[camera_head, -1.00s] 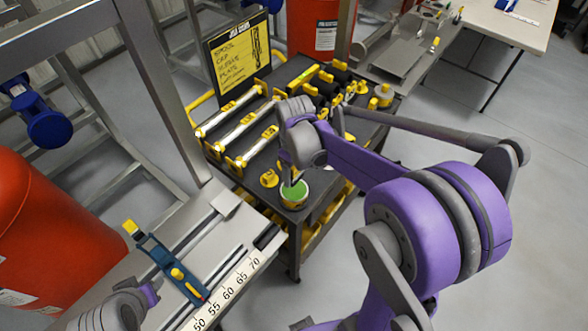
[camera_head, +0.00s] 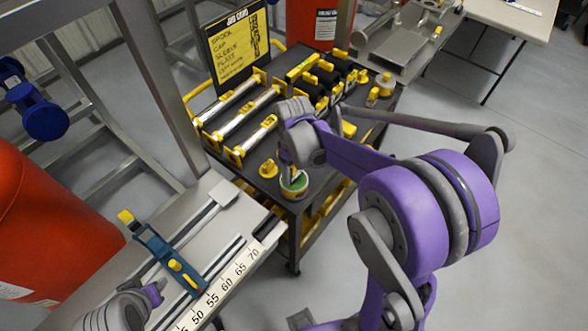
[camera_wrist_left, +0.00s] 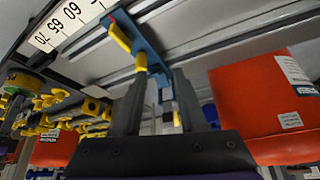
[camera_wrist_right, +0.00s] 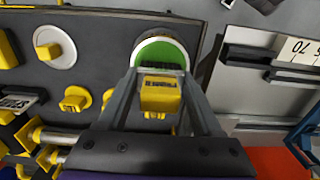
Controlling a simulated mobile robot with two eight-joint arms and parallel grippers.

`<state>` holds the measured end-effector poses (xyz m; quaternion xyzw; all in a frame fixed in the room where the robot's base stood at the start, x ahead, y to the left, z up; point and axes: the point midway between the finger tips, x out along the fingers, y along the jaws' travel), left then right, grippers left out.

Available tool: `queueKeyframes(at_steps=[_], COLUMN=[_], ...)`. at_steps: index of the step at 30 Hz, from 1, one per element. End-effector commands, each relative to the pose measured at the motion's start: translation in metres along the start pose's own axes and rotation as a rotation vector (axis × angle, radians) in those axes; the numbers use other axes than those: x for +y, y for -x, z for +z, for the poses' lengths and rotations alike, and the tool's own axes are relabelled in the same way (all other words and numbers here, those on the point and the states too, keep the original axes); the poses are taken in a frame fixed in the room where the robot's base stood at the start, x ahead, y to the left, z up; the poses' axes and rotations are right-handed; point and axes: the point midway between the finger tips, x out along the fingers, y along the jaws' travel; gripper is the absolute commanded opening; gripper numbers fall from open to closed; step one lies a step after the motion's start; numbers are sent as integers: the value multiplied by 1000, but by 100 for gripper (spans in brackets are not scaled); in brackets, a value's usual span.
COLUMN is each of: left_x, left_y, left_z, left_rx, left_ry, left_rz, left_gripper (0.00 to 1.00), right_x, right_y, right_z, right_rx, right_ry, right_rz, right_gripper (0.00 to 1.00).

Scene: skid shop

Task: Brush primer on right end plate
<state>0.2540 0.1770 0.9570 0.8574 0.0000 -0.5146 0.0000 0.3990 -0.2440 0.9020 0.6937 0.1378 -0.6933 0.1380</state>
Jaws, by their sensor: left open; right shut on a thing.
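My right gripper (camera_head: 292,166) is shut on a brush with a yellow handle (camera_wrist_right: 160,95), which reads as a primer label. It holds the brush upright over the paint pot (camera_head: 293,193) at the cart's near corner. The pot's green paint (camera_wrist_right: 160,54) shows beyond the handle in the right wrist view. The bristles are hidden there, so I cannot tell how deep they reach. My left gripper (camera_wrist_left: 155,95) is open near a blue clamp (camera_head: 168,262) with a yellow lever (camera_wrist_left: 142,62) on the rail bench. I cannot pick out the right end plate for sure.
A scale strip (camera_head: 226,285) runs along the bench (camera_head: 130,270). A red drum (camera_head: 50,230) stands at left. Open floor lies at right.

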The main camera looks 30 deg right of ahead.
Motion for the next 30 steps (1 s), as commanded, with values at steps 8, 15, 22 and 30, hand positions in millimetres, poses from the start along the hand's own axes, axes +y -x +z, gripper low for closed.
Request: queueKeyframes(at_steps=[8, 15, 22, 30], left_x=[0, 0, 0, 0], left_y=[-1, -3, -4, -6], left_z=[1, 3, 5, 7], left_rx=[-1, -3, -5, -7], left_ry=[0, 0, 0, 0], left_rz=[0, 0, 0, 0], left_gripper=[41, 41, 41, 41], right_x=[0, 0, 0, 0], right_y=[-1, -4, -7, -10], right_z=[0, 0, 0, 0], right_rx=[0, -1, -1, -1], right_ry=[0, 0, 0, 0], right_rz=[0, 0, 0, 0], right_gripper=[22, 22, 22, 22])
